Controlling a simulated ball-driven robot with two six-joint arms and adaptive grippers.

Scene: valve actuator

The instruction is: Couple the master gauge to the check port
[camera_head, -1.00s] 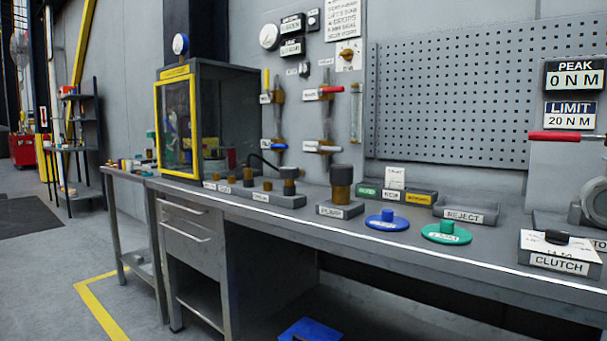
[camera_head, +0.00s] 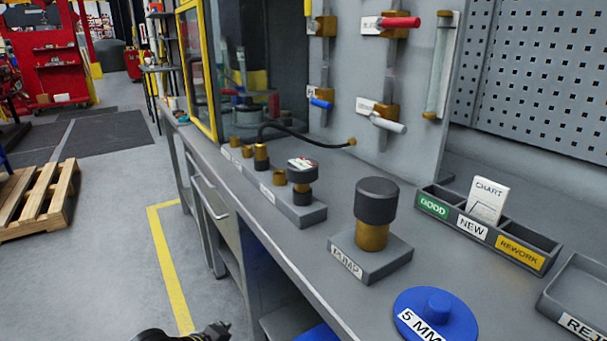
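A small gauge with a white-and-red dial on top and a black body (camera_head: 303,172) stands upright on a grey block (camera_head: 313,214) on the bench. I take it to be the master gauge; its label is not readable. Short brass fittings stand in a row to its left, one on the same block (camera_head: 280,178) and one with a dark base (camera_head: 261,157). I cannot tell which is the check port. A black hose (camera_head: 290,127) ends in a brass fitting (camera_head: 351,141). My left gripper (camera_head: 222,329) barely shows at the bottom edge, far from the gauge; its fingers are unclear. My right gripper is out of view.
The black-and-brass pump (camera_head: 376,202) stands right of the gauge block. A blue 5 MM disc (camera_head: 437,314) lies nearer. A labelled tray (camera_head: 487,232) and the reject tray (camera_head: 580,300) are at right. Valves with red (camera_head: 401,22) and white handles hang on the wall behind.

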